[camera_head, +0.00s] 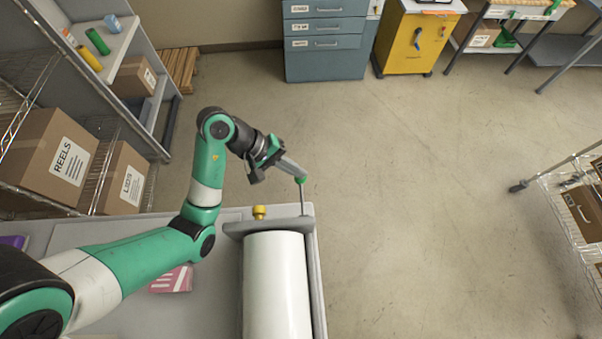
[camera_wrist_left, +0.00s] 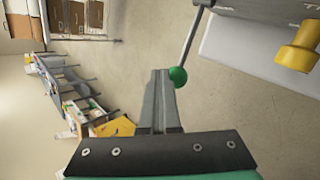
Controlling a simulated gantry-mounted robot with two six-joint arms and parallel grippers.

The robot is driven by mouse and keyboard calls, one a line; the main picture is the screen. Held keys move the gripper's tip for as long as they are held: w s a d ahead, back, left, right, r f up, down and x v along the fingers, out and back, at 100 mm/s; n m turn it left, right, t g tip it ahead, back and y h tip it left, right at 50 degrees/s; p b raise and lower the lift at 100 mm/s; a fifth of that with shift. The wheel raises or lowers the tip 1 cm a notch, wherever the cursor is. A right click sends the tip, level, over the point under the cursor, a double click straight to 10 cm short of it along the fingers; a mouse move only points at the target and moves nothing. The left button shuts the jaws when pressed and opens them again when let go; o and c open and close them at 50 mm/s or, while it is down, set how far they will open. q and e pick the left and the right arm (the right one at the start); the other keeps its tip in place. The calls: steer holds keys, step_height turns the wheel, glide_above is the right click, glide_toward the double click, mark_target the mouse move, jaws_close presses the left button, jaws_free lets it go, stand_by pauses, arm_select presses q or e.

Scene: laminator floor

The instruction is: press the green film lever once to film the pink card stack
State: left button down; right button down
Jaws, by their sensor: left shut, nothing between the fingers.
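The green film lever (camera_head: 301,181) is a thin metal rod with a green ball on its end, at the far right corner of the laminator. In the left wrist view the green ball (camera_wrist_left: 177,76) is close beside the tips of my left gripper (camera_wrist_left: 160,75). My left gripper (camera_head: 292,168) is shut and empty, its tips at the ball in the head view; I cannot tell if they touch. The pink card stack (camera_head: 172,280) lies on the grey bench, partly hidden behind my left arm. My right gripper is not in view.
A white roller (camera_head: 277,285) fills the laminator's right part. A yellow knob (camera_head: 259,212) stands left of the lever, also in the left wrist view (camera_wrist_left: 298,48). A purple item (camera_head: 13,242) lies at the bench's left.

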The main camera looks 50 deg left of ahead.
arm_select(q)
steer(key=shift+a+f+b, duration=0.1)
steer(key=shift+f+b, duration=0.3)
steer(key=shift+f, duration=0.05)
stand_by(0.3)
steer(key=shift+r, duration=0.1)
stand_by(0.4)
steer(key=shift+s+d+r+p, duration=0.1)
steer(key=shift+d+r+p, duration=0.1)
steer(key=shift+r+p, duration=0.55)
steer(key=shift+s+d+r+p, duration=0.1)
steer(key=shift+d+r+p, duration=0.1)
steer(key=shift+r+p, duration=0.45)
steer(key=shift+r, duration=0.1)
steer(key=r+p, duration=0.2)
steer(key=r, duration=0.1)
steer(key=d+r+p, duration=0.1)
steer(key=p, duration=0.1)
steer(key=shift+s+r, duration=0.35)
